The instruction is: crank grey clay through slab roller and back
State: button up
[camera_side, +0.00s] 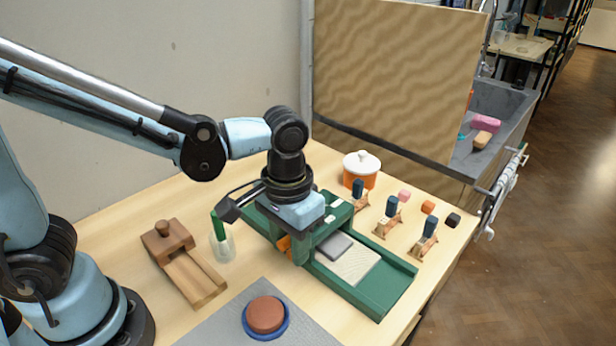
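The green slab roller (390,298) stands on the table, its flat bed reaching toward the lower right. A slab of grey clay (335,246) lies on a pale board (358,262) on that bed, on the right side of the roller's raised bridge. My gripper (286,232) points down at the left side of the bridge, its light blue body overlapping it. An orange part (284,244) shows just below my gripper; I cannot tell whether it is the crank's handle. My fingers and the crank are mostly hidden, so the grip is unclear.
A wooden block on a board (195,275) and a glass with a green stick (222,246) stand left. A brown disc in a blue dish (266,314) is in front. An orange pot (360,172), several wooden-based tools and small coloured cubes stand behind right.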

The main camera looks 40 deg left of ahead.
jog(key=shift+d+f, duration=0.25)
jog(key=shift+d, duration=0.4)
jog(key=shift+d+f, duration=0.25)
jog(key=shift+d, duration=0.35)
jog(key=shift+d+f, duration=0.8)
jog(key=shift+d, duration=0.05)
jog(key=shift+a, duration=0.3)
notch_tip(320, 180, up, 7)
jog(key=shift+a, duration=0.1)
